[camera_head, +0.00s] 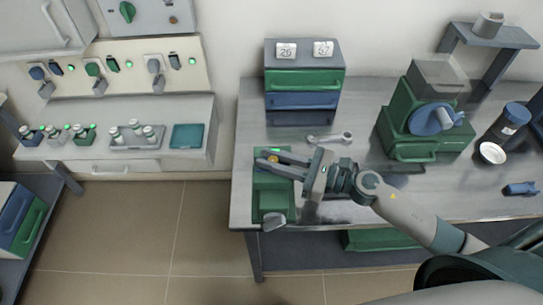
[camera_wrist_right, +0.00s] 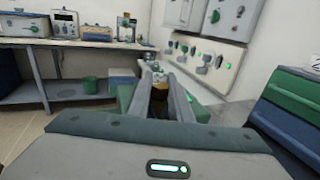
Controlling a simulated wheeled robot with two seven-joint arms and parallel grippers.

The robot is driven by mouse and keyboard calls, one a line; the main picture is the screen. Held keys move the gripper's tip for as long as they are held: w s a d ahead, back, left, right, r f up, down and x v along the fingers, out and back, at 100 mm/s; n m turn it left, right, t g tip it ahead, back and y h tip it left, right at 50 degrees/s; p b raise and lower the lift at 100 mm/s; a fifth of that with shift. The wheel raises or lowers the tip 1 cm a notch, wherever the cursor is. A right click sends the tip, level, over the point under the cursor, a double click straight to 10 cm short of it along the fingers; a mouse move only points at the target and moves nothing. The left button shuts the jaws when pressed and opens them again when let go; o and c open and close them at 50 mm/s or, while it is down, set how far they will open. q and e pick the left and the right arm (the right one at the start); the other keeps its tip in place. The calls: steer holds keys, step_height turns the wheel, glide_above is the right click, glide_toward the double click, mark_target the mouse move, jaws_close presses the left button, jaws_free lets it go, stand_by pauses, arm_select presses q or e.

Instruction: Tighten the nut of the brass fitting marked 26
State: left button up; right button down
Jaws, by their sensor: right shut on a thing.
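A small brass-coloured fitting (camera_head: 273,159) shows at the far end of a long green block (camera_head: 272,190) on the bench. My right gripper (camera_head: 272,161) reaches in from the right, its fingers lying over the block's far end. It is shut on the brass nut, which also shows in the right wrist view (camera_wrist_right: 159,93) between the two fingers (camera_wrist_right: 159,86). The fingers hide much of the fitting, and no mark can be read on it. My left gripper is not in view.
A grey spanner (camera_head: 330,138) lies behind my gripper. A drawer cabinet (camera_head: 304,80) with two number cards stands at the back. A green machine (camera_head: 418,125) and a dark blue jar (camera_head: 507,123) stand to the right.

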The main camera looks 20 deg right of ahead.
steer(key=m+t+h+p, duration=0.1)
steer(key=p, duration=0.1)
steer(key=m+t+h+p, duration=0.1)
steer(key=m+t+h, duration=0.1)
steer(key=m+t+h+p, duration=0.1)
steer(key=h+p, duration=0.1)
steer(key=shift+r+t+p, duration=0.3)
steer(key=shift+p, duration=0.05)
steer(key=shift+d+f+m+t+h+p, duration=0.1)
steer(key=shift+m+t+h+p, duration=0.35)
steer(key=shift+m+h, duration=0.35)
steer(key=shift+f+m+t+h+p, duration=0.1)
steer(key=shift+m+t+h+p, duration=0.35)
steer(key=shift+h, duration=0.55)
steer(key=shift+w, duration=0.1)
steer(key=c, duration=1.6)
jaws_free()
steer(key=shift+f, duration=0.1)
